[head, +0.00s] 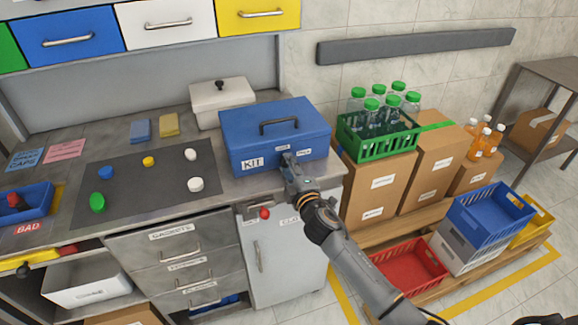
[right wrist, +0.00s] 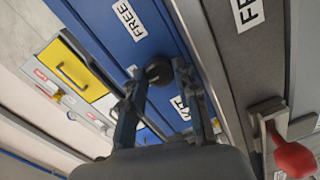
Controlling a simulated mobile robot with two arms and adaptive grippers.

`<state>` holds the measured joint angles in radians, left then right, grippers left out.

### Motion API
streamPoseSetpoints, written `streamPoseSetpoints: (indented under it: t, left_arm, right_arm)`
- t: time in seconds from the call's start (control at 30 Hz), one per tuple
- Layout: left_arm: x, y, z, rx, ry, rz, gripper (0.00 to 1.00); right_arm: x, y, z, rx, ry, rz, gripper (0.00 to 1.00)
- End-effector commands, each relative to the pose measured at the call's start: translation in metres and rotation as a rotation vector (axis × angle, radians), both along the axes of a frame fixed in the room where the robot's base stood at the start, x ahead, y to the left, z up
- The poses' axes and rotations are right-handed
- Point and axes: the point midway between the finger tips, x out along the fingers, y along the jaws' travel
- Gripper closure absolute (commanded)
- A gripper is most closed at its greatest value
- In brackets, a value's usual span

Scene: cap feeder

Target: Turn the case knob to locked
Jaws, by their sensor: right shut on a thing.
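The blue case (head: 250,140) marked KIT stands closed on the right part of the counter, with a dark handle on its lid. My right gripper (head: 287,160) is at the case's front face. In the right wrist view the dark round case knob (right wrist: 158,73) sits between the fingertips of my right gripper (right wrist: 160,82), which is shut on it. A white label reading FREE (right wrist: 130,20) is on the blue face beside the knob. The gripper hides the knob in the head view, and I cannot tell the knob's setting. My left gripper is not in view.
A white lidded box (head: 222,100) stands behind the case. A dark mat (head: 140,185) with several coloured caps lies to the left. A red knob (head: 264,213) sticks out on the cabinet below. A green bottle crate (head: 378,148) stands on cartons to the right.

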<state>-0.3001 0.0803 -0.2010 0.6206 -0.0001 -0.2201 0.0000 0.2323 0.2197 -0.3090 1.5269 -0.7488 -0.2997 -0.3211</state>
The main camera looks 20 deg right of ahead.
Motion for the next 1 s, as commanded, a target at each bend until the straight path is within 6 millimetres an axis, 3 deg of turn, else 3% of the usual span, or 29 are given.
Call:
streamPoseSetpoints:
  t: [0.73,0.77,0.8,0.87,1.0]
  left_arm:
    - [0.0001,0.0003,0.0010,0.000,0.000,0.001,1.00]
    - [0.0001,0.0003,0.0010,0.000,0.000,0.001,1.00]
    - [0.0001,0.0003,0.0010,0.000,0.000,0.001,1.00]
    - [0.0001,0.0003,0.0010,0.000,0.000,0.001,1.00]
    - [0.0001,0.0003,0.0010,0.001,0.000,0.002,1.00]
  right_arm:
    - [0.0000,0.0004,-0.0003,-0.092,-0.003,0.000,1.00]
    - [0.0000,0.0004,-0.0003,-0.092,-0.003,0.000,0.67]
    - [0.0000,0.0004,-0.0003,-0.092,-0.003,0.000,0.59]
    - [0.0000,0.0004,-0.0003,-0.092,-0.003,0.000,0.47]
    - [-0.0002,0.0004,-0.0009,-0.091,-0.002,0.000,0.46]
